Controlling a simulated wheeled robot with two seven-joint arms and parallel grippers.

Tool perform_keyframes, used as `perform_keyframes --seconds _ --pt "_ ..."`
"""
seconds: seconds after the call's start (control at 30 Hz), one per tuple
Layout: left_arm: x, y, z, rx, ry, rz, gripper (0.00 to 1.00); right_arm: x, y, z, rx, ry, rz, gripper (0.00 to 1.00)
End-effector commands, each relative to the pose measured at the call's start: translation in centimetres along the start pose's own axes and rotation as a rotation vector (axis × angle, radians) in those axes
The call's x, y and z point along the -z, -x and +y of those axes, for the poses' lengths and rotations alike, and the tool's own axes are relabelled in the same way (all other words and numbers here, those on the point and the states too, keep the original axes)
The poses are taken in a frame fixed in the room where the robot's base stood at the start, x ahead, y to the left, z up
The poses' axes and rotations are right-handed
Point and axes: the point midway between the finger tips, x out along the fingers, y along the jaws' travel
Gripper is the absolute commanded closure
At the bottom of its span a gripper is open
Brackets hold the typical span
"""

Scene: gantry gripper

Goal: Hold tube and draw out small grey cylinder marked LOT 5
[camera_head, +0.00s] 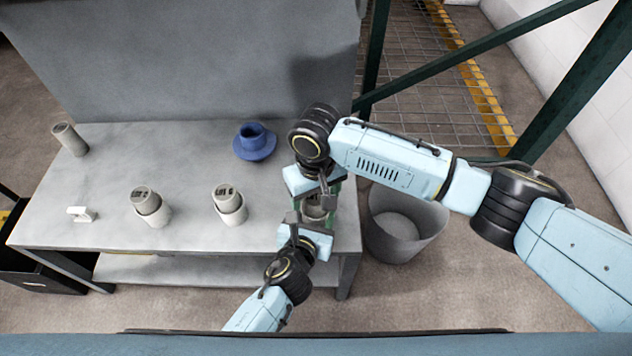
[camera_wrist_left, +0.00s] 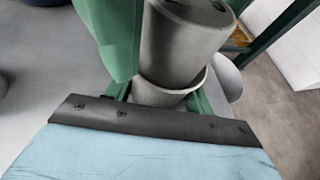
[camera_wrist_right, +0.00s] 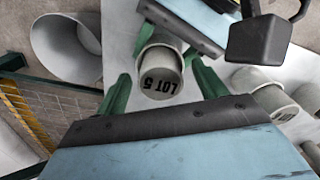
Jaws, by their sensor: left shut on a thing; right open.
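The small grey cylinder marked LOT 5 (camera_wrist_right: 160,82) sits in a light grey tube (camera_wrist_left: 165,96), its upper part standing out of the tube in the left wrist view (camera_wrist_left: 180,45). My left gripper (camera_head: 312,222) is shut on the tube, its green fingers on either side of it. My right gripper (camera_head: 318,190) is open above, its green fingers on either side of the cylinder in the right wrist view (camera_wrist_right: 160,72). Gaps show between these fingers and the cylinder. In the head view the grippers hide much of the tube.
Two other tubes with marked cylinders, one at the middle (camera_head: 232,212) and one further left (camera_head: 154,214), stand on the grey table (camera_head: 105,160). A blue flanged piece (camera_head: 254,145), a grey cylinder (camera_head: 70,140) and a small white piece (camera_head: 82,214) are also there. A grey bin (camera_head: 400,240) stands right of the table.

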Motion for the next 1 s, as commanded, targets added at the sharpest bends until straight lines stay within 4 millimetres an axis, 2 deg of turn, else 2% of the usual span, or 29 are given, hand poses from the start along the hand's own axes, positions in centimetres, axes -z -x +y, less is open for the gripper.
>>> perform_keyframes --seconds 0.13,0.43,0.9,1.0 --pt "0.04 0.01 0.0 0.0 0.0 0.001 0.69 -0.01 -0.95 -0.02 -0.001 0.001 0.0 0.29" --pt "0.04 0.01 0.0 0.0 0.0 0.001 0.69 0.01 -1.11 -0.03 0.0 0.002 0.001 0.29" --pt "0.04 0.0 0.0 0.0 0.0 0.001 0.69 0.02 -1.07 -0.01 0.0 0.001 0.001 0.91" --pt "0.03 0.0 0.0 0.0 0.0 0.001 0.69 0.08 -0.96 -0.03 0.0 0.001 0.003 0.92"
